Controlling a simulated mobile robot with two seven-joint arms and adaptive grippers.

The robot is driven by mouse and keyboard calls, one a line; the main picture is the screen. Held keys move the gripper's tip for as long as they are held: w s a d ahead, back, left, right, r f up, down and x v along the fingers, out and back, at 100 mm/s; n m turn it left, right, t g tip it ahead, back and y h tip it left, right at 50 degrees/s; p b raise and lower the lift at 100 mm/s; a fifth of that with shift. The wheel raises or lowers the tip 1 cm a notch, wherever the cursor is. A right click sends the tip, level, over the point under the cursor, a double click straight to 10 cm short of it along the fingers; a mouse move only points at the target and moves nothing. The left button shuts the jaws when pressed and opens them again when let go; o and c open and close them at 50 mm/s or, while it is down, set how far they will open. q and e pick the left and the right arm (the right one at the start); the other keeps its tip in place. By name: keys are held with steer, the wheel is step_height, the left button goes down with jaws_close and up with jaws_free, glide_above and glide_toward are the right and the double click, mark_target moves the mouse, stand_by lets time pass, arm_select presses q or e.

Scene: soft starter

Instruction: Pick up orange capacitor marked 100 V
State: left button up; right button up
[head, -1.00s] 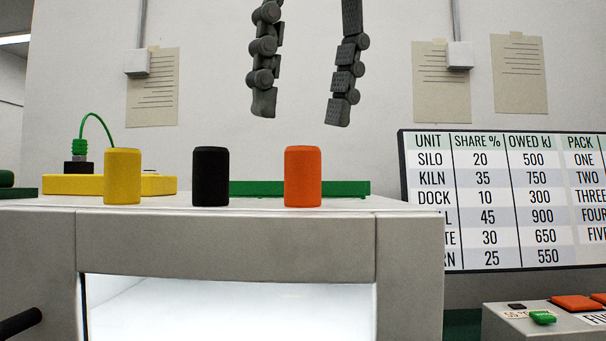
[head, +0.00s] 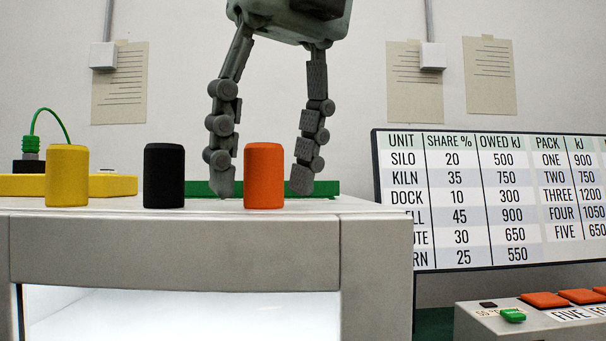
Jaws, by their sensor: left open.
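The orange capacitor (head: 264,176) stands upright on the light grey cabinet top, to the right of a black one (head: 164,176) and a yellow one (head: 67,176). No 100 V marking is readable on the side I see. My left gripper (head: 262,188) points down from above, with its fingers spread. One fingertip is left of the orange capacitor and the other is right of it. My right gripper is not in view.
The cabinet (head: 180,262) has a bright opening in front. A green strip (head: 328,188) lies behind the capacitors. A yellow box (head: 112,184) with a green cable is at left. A table board (head: 470,200) and a button console (head: 540,318) are at right.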

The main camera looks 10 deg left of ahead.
arm_select(q)
steer(key=shift+a, duration=0.15)
jaws_close()
stand_by(0.4)
